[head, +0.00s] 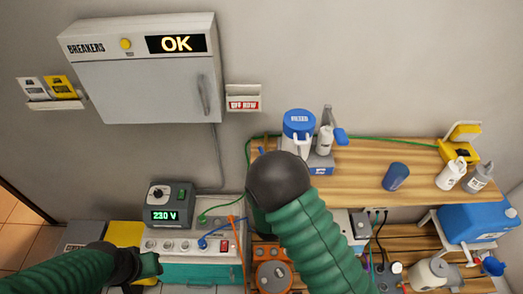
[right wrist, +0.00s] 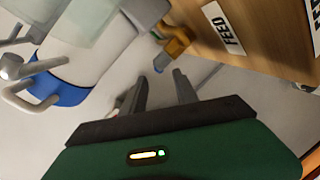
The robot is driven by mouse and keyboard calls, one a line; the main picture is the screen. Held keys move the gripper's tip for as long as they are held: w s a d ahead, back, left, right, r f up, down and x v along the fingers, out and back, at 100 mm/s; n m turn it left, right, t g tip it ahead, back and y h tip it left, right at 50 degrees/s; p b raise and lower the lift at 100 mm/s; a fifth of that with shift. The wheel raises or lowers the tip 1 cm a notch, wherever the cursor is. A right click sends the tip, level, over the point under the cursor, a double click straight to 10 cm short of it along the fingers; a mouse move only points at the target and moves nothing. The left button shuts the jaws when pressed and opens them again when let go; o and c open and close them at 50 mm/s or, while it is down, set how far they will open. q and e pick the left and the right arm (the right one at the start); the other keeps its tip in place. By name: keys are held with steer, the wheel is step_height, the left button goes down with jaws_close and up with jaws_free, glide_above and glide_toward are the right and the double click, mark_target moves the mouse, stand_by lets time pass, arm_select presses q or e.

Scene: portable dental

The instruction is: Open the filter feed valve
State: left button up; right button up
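In the right wrist view, a brass valve with a blue end (right wrist: 174,46) sits at the edge of a wooden panel, beside a white label reading FEED (right wrist: 225,28). My right gripper (right wrist: 161,82) is open and empty. Its two fingers point toward the valve and stop short of it. In the head view, the right forearm and its dark joint cover the middle, so the right fingers and the valve cannot be seen there. My left gripper (head: 148,265) is at the lower left, near the teal cabinet. Its fingers are too small and dark to read.
A white vessel with a blue base (right wrist: 70,75) stands left of the valve in the wrist view. The head view shows a wooden shelf (head: 365,165) with bottles, a blue tank (head: 480,218), a 230 V unit (head: 166,207) with cables, and a breaker box (head: 145,85).

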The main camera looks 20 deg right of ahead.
mark_target(262, 150)
steer(key=x, duration=0.7)
steer(key=shift+w+d+f, duration=0.1)
steer(key=shift+w+f, duration=0.05)
steer(key=shift+w, duration=0.2)
